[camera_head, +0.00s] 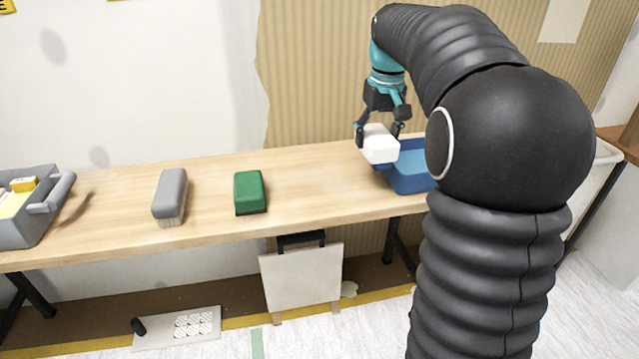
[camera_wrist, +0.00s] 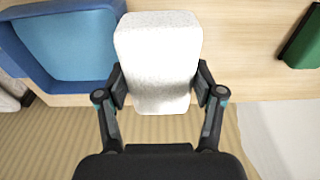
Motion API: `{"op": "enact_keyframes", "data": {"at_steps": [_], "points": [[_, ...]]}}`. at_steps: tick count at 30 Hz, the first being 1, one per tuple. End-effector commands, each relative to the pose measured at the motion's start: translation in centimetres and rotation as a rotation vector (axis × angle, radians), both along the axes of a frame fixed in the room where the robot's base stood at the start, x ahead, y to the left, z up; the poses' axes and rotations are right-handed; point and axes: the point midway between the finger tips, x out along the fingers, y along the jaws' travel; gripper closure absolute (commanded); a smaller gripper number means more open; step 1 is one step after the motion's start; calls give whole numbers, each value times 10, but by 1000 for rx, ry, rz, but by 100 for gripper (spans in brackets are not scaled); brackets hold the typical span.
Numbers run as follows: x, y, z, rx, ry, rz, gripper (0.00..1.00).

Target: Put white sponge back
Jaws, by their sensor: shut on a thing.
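The white sponge (camera_head: 379,146) is a pale block held between the fingers of my gripper (camera_head: 381,129), above the wooden table near its back edge. In the wrist view the sponge (camera_wrist: 158,60) fills the space between the two fingertips of my gripper (camera_wrist: 160,88), one finger pressed on each side. The sponge is just left of the blue tub (camera_head: 411,183) in the head view and partly overlaps its left rim there. The tub also shows at the upper left of the wrist view (camera_wrist: 108,8). My arm hides the tub's right part in the head view.
A green block (camera_head: 249,191) and a grey brush (camera_head: 170,195) stand on the wooden table (camera_head: 312,184), left of the tub. A grey toolbox (camera_head: 30,225) with yellow items is at the far left. The table between the green block and the tub is clear.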

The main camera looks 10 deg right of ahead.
Motion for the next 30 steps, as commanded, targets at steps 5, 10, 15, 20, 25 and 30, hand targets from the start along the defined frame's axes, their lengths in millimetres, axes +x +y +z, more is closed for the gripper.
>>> {"op": "enact_keyframes", "data": {"at_steps": [5, 10, 15, 20, 25, 30], "points": [[0, -3, 3, 1, -8, 4, 69], [0, -2, 2, 2, -7, 3, 69], [3, 14, -8, 2, -4, 6, 69], [8, 45, -28, 2, -4, 8, 69], [15, 77, -48, 2, -4, 7, 69], [20, 102, -62, 1, -5, 5, 69]]}}
